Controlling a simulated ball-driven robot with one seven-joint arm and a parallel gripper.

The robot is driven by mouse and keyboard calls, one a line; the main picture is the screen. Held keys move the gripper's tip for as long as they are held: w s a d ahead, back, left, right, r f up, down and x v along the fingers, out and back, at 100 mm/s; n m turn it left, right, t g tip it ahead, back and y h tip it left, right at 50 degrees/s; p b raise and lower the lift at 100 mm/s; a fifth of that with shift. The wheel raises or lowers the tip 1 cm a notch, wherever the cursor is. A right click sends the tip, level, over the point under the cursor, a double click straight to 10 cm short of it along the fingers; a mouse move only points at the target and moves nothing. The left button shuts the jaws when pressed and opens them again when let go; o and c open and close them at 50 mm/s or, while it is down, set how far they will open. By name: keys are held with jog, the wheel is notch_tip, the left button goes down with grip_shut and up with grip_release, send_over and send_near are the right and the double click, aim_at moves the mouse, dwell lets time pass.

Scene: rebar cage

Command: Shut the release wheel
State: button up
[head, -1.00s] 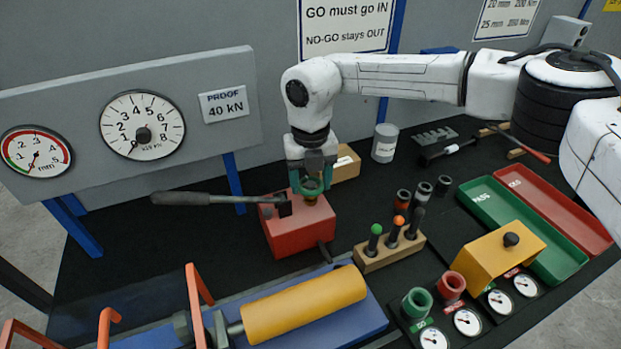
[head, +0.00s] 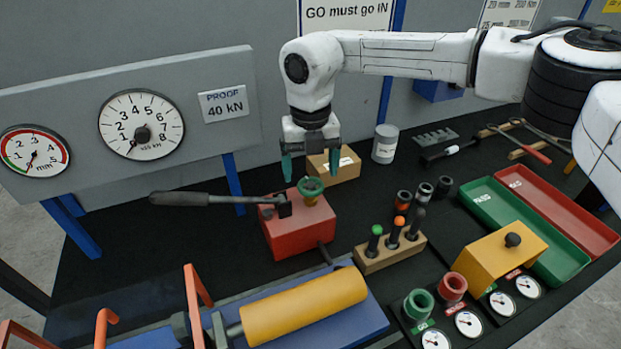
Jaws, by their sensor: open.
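The release wheel (head: 310,186) is a green ring on a brass-coloured stem, on top of the red pump block (head: 298,234). A grey pump lever (head: 200,199) runs left from the block. My gripper (head: 311,165) is above the wheel, pointing down, with its two green fingertips spread wide and nothing between them. The wheel is in full view below the fingers and looks apart from them. I cannot tell from its look how far it is turned.
A large force gauge (head: 142,125) reads near its low end. A yellow cylinder (head: 304,304) lies in front of the block. A wooden holder with plug gauges (head: 390,251) stands to the right.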

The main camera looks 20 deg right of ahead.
aim_at(310, 184)
notch_tip(310, 184, up, 7)
jog(key=shift+b, duration=0.4)
jog(key=shift+r, duration=0.1)
